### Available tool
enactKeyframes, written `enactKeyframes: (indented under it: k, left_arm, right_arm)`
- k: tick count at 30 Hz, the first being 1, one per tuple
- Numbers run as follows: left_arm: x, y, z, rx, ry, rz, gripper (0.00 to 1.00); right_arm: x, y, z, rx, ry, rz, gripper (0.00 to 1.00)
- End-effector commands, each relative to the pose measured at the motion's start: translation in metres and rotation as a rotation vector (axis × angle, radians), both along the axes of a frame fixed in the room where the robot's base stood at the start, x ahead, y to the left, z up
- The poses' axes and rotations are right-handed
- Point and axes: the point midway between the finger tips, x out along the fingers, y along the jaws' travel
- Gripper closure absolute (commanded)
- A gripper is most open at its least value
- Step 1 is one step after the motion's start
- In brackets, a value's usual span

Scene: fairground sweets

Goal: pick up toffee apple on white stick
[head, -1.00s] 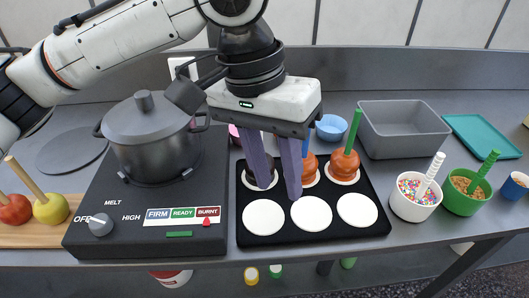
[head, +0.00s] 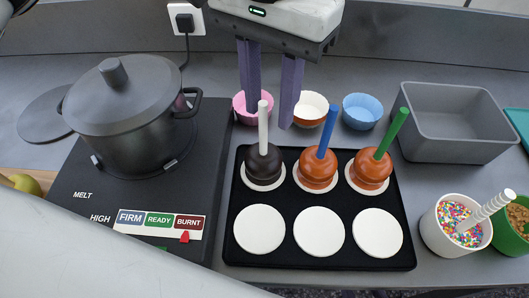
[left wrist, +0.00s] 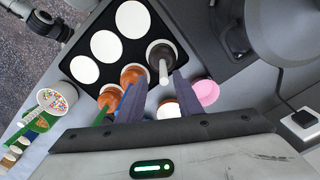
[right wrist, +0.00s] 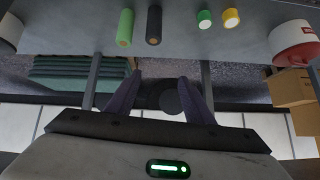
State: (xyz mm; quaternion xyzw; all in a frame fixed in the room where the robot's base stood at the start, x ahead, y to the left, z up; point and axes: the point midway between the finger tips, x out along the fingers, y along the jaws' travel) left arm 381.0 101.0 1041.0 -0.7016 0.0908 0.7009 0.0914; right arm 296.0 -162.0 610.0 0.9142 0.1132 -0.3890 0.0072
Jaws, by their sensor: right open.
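The toffee apple on the white stick (head: 264,165) is dark brown and stands upright on a white disc in the back left place of the black tray. Its white stick (head: 263,122) points up. My left gripper (head: 270,117) is open and empty, its purple fingers pointing down just behind and above the stick in the head view. In the left wrist view the dark apple (left wrist: 158,50) lies ahead, between the two finger lines. My right gripper (right wrist: 162,100) is open and empty, low by the counter's underside.
Two orange toffee apples, with a blue stick (head: 326,140) and a green stick (head: 393,133), stand beside it on the tray (head: 235,190). Paper cups (head: 362,111) sit behind. A pot (head: 130,125) on a hot plate is left. A grey bin (head: 455,140) and sprinkle cup (head: 450,240) are right.

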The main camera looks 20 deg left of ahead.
Motion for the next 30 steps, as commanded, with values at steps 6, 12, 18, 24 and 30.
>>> enactKeyframes:
  k: [6, 12, 18, 24, 30]
  left_arm:
    - [-0.002, 0.003, -0.025, 0.001, 0.001, 0.001, 0.68]
    - [-0.005, 0.008, -0.055, 0.001, 0.002, 0.001, 0.68]
    - [-0.005, 0.008, -0.066, -0.001, -0.001, 0.000, 0.68]
    - [-0.004, 0.008, -0.066, -0.001, -0.001, 0.000, 0.73]
    - [-0.004, 0.008, -0.066, -0.001, -0.001, 0.000, 1.00]
  right_arm:
    - [0.000, 0.001, -0.003, -0.001, 0.002, 0.002, 0.52]
    - [0.001, 0.003, -0.005, 0.001, -0.003, 0.006, 0.52]
    - [0.006, 0.005, -0.001, 0.006, -0.015, 0.008, 0.52]
    - [0.008, 0.006, 0.002, 0.006, -0.022, 0.008, 0.52]
    - [0.008, 0.005, 0.002, 0.005, -0.021, 0.008, 0.52]
